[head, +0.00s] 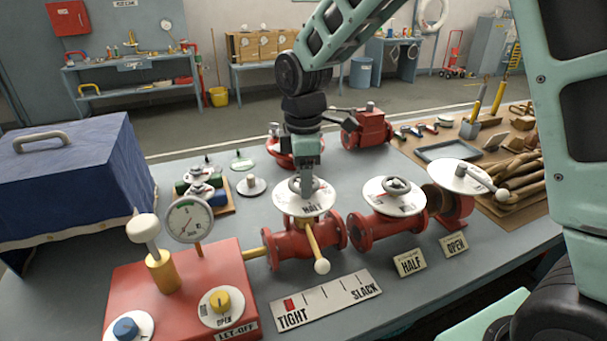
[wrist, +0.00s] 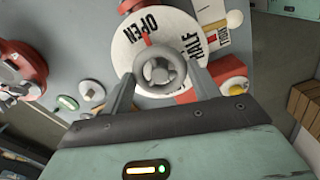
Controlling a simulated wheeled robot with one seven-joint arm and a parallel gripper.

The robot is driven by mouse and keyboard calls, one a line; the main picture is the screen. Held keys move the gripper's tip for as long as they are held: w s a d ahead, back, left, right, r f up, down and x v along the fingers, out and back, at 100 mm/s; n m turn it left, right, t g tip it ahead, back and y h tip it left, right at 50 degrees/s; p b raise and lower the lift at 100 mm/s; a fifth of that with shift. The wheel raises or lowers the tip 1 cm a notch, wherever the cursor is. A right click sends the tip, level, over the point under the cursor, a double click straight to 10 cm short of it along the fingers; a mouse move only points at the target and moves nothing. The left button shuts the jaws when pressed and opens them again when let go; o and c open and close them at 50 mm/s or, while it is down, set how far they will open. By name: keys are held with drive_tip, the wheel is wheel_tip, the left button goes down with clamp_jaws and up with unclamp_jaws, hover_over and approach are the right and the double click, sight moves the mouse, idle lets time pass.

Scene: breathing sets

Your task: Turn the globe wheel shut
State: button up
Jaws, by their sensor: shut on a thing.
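The grey globe wheel (wrist: 160,70) sits over a white dial (wrist: 125,55) marked OPEN and HALF in the wrist view. My gripper (wrist: 161,88) is shut on the wheel, with one finger on each side of it. In the head view my gripper (head: 307,180) points down onto the dial (head: 292,203) of the leftmost red valve (head: 283,250), and hides most of the wheel. The word HALF shows near the gripper there. A yellow rod with a white ball (head: 322,266) stands out at the front of this valve.
A second red valve (head: 372,230) with its own wheel stands close on the right, then a lever valve (head: 460,178). A red LET-OFF box (head: 180,290) with a gauge (head: 190,220) is at left. A TIGHT–SLACK plate (head: 335,304) lies in front, its red mark near TIGHT.

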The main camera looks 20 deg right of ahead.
drive_tip(key=m, duration=0.4)
drive_tip(key=shift+m, duration=0.4)
drive_tip(key=m, duration=0.4)
drive_tip(key=shift+w+m, duration=0.1)
drive_tip(key=shift+m, duration=0.2)
drive_tip(key=m, duration=0.4)
drive_tip(key=shift+r, duration=0.1)
drive_tip(key=m, duration=0.5)
drive_tip(key=m+p, duration=0.1)
drive_tip(key=m, duration=0.3)
drive_tip(key=shift+d, duration=0.1)
drive_tip(key=m+p, duration=0.2)
drive_tip(key=m, duration=0.3)
drive_tip(key=shift+r, duration=0.1)
drive_tip(key=m+p, duration=0.3)
drive_tip(key=m, duration=0.2)
drive_tip(key=shift+m+p, duration=1.05)
drive_tip(key=shift+m, duration=0.45)
